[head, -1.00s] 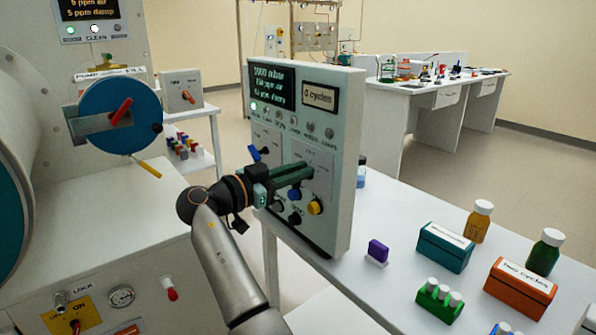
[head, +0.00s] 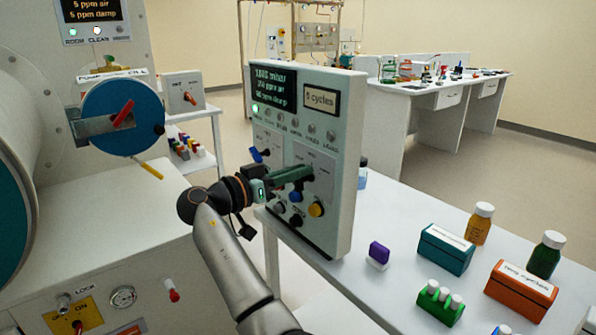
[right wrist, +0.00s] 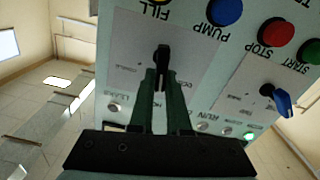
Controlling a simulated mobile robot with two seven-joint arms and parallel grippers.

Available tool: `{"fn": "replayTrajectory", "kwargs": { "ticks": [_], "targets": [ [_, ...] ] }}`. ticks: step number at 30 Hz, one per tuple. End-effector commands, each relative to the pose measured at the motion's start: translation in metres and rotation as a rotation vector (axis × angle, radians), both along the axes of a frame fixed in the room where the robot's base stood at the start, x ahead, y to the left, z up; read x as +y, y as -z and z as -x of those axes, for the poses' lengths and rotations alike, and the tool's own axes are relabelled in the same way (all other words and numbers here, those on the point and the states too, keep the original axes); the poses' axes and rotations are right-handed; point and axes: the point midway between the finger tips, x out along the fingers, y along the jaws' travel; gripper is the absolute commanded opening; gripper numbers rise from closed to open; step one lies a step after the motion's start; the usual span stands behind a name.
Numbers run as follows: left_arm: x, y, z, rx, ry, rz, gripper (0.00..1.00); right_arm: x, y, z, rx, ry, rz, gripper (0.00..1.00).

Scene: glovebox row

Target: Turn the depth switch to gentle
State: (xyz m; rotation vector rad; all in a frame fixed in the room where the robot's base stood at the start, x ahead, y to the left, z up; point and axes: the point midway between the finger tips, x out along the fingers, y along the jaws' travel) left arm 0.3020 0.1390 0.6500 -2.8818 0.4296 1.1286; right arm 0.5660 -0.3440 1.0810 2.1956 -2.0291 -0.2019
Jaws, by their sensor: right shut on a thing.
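My right gripper (head: 306,172) is at the front of the upright grey control panel (head: 344,170). In the right wrist view, where the lettering is upside down, the gripper (right wrist: 161,84) is shut on a black switch knob (right wrist: 162,54) on a pale label plate (right wrist: 130,55). The knob's pointer lies roughly along the fingers. The small print around it is too blurred to read, and the fingers cover part of it. In the head view the fingers hide the knob. My left gripper is not in view.
A blue-handled switch (right wrist: 282,100) is on the neighbouring plate. Blue (right wrist: 225,11), red (right wrist: 276,31) and green buttons are close by. The panel stands on a white table (head: 400,235) with a purple block (head: 379,252), boxes and bottles to the right.

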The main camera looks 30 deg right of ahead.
Motion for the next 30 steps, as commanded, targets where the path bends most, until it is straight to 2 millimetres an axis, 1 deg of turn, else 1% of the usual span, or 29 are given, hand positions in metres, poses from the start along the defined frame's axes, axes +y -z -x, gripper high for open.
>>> {"fn": "replayTrajectory", "kwargs": {
  "ticks": [3, 9, 23, 24, 30],
  "targets": [
    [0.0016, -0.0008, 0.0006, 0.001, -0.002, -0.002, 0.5, -0.0004, -0.0009, -0.0008, 0.055, 0.002, 0.005, 0.0],
    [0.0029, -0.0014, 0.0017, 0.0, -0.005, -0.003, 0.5, 0.0, -0.0001, -0.0022, 0.109, 0.001, 0.009, 0.0],
    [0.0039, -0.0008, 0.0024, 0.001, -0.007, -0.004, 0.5, 0.0001, 0.0003, -0.0025, 0.123, 0.0, 0.01, 0.0],
    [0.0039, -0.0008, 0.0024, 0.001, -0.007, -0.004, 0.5, 0.0001, 0.0003, -0.0025, 0.123, 0.0, 0.01, 0.19],
    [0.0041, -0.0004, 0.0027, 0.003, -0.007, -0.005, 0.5, 0.0001, 0.0004, -0.0025, 0.122, 0.0, 0.01, 0.42]
  ]
}}
